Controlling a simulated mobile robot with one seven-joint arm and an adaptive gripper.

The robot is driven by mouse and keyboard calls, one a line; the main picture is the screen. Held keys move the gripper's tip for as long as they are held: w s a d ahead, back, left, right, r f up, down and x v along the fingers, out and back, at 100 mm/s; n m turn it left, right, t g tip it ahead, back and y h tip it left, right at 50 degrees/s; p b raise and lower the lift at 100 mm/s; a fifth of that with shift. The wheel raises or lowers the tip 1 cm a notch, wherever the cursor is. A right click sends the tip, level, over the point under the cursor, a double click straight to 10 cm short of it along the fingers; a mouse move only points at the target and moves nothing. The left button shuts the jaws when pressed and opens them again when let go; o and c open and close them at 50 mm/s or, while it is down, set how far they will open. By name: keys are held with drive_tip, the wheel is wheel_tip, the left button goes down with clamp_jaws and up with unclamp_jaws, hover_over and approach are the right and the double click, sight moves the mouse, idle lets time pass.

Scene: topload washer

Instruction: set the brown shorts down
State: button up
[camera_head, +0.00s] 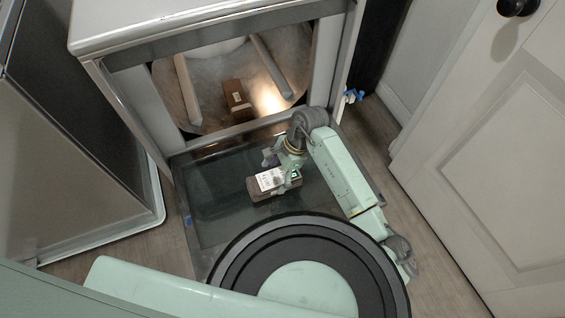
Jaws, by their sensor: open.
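No cloth with the clear shape of shorts shows. A brown, box-like item with a white printed label (256,189) is at the lowered dark glass door (215,215), seen from above. I cannot tell whether it rests on the glass or is just above it. My gripper (284,181) is open right at this item, its fingers overlapping the item's right part. Contact between them is too small to tell. A second brown, box-like item (237,98) with a small pale label lies inside the open appliance (135,40).
The appliance's cavity has two pale bars (187,90) and a bright reflection. A metal-sided unit (70,130) stands at left, a white panelled door (490,120) at right. Small blue bits (353,96) sit by the appliance's right edge. Wood floor (430,230) shows clear at right.

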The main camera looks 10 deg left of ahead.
drive_tip(key=b+v, duration=0.2)
drive_tip(key=v, duration=0.8)
drive_tip(key=shift+r, duration=0.1)
